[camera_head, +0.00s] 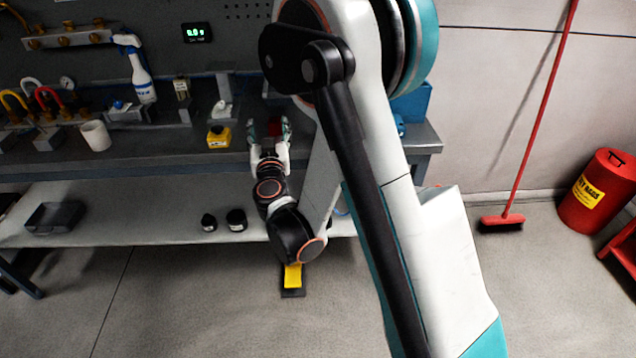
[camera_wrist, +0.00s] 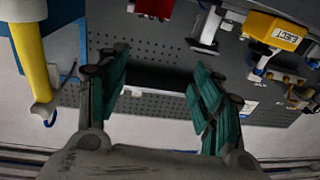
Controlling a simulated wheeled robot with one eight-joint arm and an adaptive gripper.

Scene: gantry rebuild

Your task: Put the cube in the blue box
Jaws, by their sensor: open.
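My gripper (camera_head: 269,134) is over the workbench, in the head view, its fingers spread and pointing toward the back wall.
The bench (camera_head: 150,158) holds a white cup (camera_head: 96,135), a spray bottle (camera_head: 141,78), a yellow block-like item (camera_head: 218,137) and several fittings at left. A pegboard (camera_wrist: 165,108) stands behind. A red broom (camera_head: 502,221) and red bin (camera_head: 598,192) are at right. Open floor lies in front.

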